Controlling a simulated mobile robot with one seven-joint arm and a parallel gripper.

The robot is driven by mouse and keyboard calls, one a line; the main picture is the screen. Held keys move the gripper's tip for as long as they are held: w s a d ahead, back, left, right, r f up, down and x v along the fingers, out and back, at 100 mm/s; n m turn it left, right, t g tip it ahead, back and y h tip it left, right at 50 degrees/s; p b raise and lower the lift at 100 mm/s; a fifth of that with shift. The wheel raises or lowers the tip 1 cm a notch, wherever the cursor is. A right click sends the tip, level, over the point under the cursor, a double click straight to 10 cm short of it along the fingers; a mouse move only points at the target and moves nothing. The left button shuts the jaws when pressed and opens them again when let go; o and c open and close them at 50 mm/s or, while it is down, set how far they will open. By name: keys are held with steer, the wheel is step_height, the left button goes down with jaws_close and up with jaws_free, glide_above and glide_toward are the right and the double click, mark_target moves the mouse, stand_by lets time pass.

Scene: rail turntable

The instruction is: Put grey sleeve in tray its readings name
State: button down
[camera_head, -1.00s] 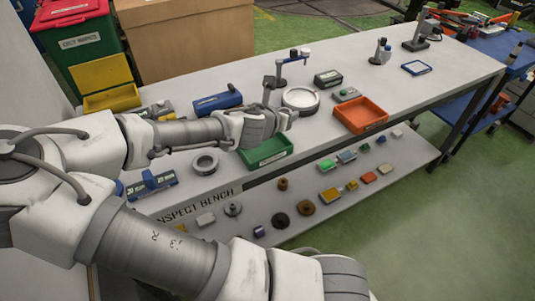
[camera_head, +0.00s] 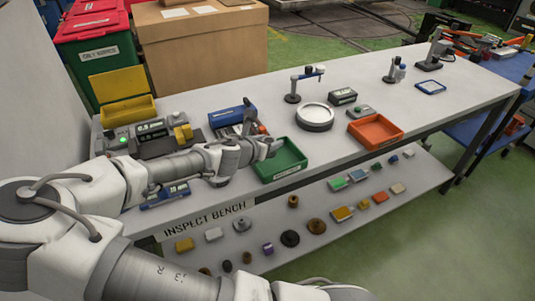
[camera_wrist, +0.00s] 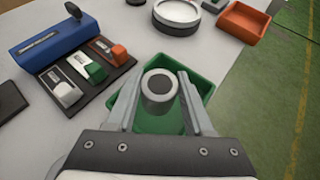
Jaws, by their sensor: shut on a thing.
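The grey sleeve (camera_wrist: 158,88), a short cylinder with a dark bore, is held between the two fingers of my gripper (camera_wrist: 160,98) in the wrist view. The green tray (camera_wrist: 203,80) shows beneath and around it; I cannot tell the height above it. In the head view my gripper (camera_head: 266,146) is at the back left of the green tray (camera_head: 293,171), and the sleeve is hard to make out there. An orange tray (camera_head: 376,144) stands farther right, also in the wrist view (camera_wrist: 243,27). A yellow tray (camera_head: 128,112) is at the back left. Tray labels are too small to read.
A device with a green light and displays (camera_head: 150,130) stands on the bench's left. Behind my gripper are a blue case (camera_head: 232,116) and a white round plate (camera_head: 315,114). A small stand (camera_head: 293,97) is nearby. The lower shelf (camera_head: 345,232) holds several small parts.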

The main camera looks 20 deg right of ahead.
steer(key=shift+w+a+f, duration=0.1)
steer(key=shift+a+f, duration=0.1)
steer(key=shift+f+b, duration=0.45)
steer(key=shift+f, duration=1.5)
steer(key=shift+f, duration=0.15)
steer(key=shift+c, duration=1.4)
jaws_free()
